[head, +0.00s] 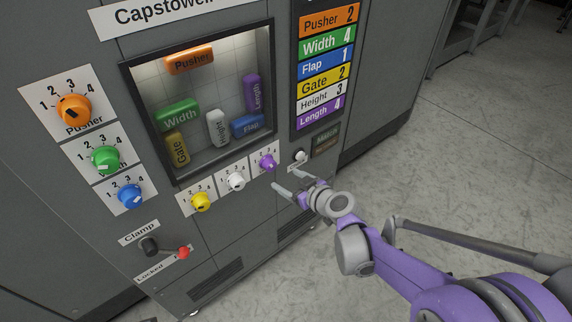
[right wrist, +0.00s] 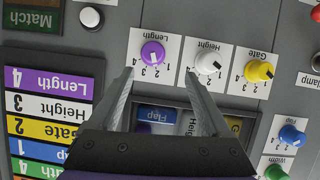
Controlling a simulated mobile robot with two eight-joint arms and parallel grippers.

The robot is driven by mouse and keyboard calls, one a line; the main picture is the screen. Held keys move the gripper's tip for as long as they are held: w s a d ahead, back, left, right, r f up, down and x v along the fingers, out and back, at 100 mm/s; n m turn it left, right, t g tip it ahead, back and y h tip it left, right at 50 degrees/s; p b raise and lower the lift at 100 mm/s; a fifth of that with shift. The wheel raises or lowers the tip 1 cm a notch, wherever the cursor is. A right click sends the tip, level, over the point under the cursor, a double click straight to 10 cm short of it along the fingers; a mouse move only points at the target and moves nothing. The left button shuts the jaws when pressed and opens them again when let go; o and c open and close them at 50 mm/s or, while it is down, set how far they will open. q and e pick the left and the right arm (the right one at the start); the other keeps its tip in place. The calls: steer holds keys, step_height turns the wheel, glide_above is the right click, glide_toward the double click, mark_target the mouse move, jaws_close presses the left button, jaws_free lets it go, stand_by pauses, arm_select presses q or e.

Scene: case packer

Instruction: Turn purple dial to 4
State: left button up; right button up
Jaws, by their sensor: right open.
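The purple dial (head: 268,161) is on the front panel, at the right end of the lower row of dials, under the display window. My right gripper (head: 279,179) is open and empty, just in front of the panel by this dial. In the wrist view its two fingertips (right wrist: 159,74) are spread to either side below the dial, apart from it. My left gripper is not in view.
The white dial (head: 236,181) and yellow dial (head: 201,202) sit left of the purple one. A white button (head: 299,156) is close on the right. The colored list (head: 321,110) shows Length 4. A red-tipped clamp lever (head: 183,252) is lower left. Open floor lies right.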

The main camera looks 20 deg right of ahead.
mark_target(272, 166)
steer(key=x, duration=0.7)
steer(key=d+b+x, duration=0.1)
steer(key=x, duration=0.3)
steer(key=shift+w, duration=0.4)
steer(key=shift+r, duration=0.1)
jaws_close()
